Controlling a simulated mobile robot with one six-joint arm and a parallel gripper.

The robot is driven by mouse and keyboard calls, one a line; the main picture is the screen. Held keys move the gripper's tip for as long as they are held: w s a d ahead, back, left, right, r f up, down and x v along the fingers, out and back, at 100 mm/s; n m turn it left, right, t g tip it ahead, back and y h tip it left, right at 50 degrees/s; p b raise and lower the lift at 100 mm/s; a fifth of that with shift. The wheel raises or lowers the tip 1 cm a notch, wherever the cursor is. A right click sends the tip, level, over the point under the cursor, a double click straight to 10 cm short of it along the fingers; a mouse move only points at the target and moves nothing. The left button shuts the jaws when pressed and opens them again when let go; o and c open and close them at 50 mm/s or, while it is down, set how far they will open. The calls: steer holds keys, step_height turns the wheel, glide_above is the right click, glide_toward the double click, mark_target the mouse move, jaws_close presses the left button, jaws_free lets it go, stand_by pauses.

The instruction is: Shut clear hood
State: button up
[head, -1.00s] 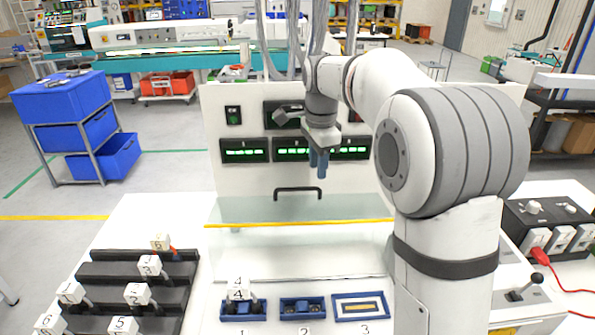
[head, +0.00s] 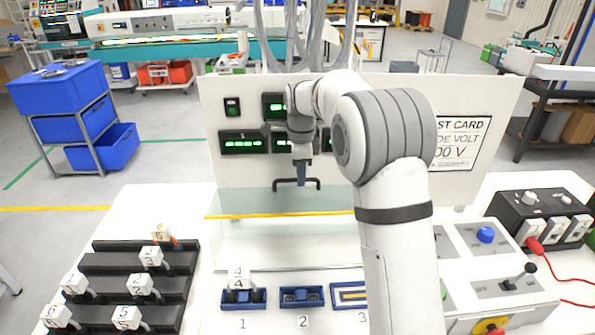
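The clear hood (head: 250,203) is a see-through sheet with a yellow strip along its front edge, in front of the white panel. The yellow edge stands above the white bench top. A black bar handle (head: 281,185) shows just above the clear sheet. My gripper (head: 302,180) points down at the right half of the handle, with its blue-grey fingers overlapping the bar in the picture. I cannot tell whether the fingers touch the handle or are around it, or how far apart they are. My arm hides the hood's right end.
Blue holders (head: 302,297) marked 1 to 3 sit on the bench in front of the hood. A black stepped rack (head: 110,264) with white numbered blocks stands at left. A control box (head: 497,262) with a blue knob and a black socket unit (head: 513,212) with a red cable stand at right.

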steer(key=shift+f, duration=0.1)
jaws_close()
stand_by(0.3)
